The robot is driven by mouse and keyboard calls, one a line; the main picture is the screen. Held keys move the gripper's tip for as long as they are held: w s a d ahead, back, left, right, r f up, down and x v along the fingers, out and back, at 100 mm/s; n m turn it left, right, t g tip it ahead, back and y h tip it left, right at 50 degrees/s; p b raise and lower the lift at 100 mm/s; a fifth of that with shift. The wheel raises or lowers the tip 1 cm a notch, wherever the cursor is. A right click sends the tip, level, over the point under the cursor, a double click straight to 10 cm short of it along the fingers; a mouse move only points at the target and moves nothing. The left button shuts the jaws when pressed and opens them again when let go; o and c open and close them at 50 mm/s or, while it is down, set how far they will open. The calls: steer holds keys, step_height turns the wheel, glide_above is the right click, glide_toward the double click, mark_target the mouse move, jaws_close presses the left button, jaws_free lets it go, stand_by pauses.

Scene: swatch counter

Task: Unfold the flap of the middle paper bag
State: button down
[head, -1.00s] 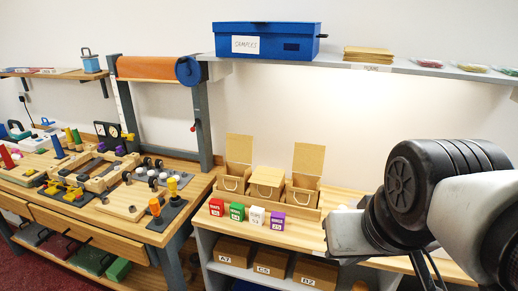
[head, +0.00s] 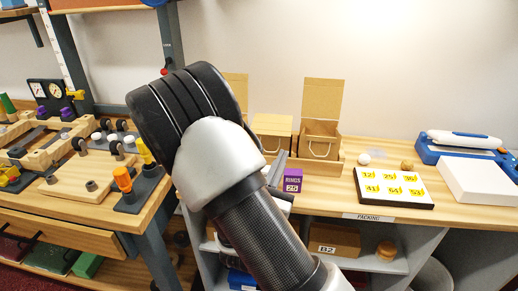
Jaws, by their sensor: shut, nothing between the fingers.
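The middle paper bag (head: 272,126) is brown kraft with a string handle on its front. Its flap lies folded flat over the top. The right bag (head: 320,138) has its flap (head: 322,98) standing upright. The left bag is mostly hidden behind my arm; only its upright flap (head: 237,88) shows. My gripper (head: 277,170) shows only in part as grey pieces beyond my arm, in front of and below the middle bag, beside the purple box. It looks shut and empty. Contact with the bag cannot be made out.
A purple box (head: 293,181) stands at the counter's front edge. Right of the bags are a white number board (head: 393,187), a white ball, a brown ball and a blue sealer (head: 462,146).

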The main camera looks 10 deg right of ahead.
steer(key=w+a+f+n+t+y, duration=0.2)
steer(key=a+f+n+y, duration=0.2)
steer(key=a+y, duration=0.1)
steer(key=b+x, duration=0.1)
steer(key=x, duration=0.8)
steer(key=shift+d, duration=0.15)
steer(key=shift+r, duration=0.15)
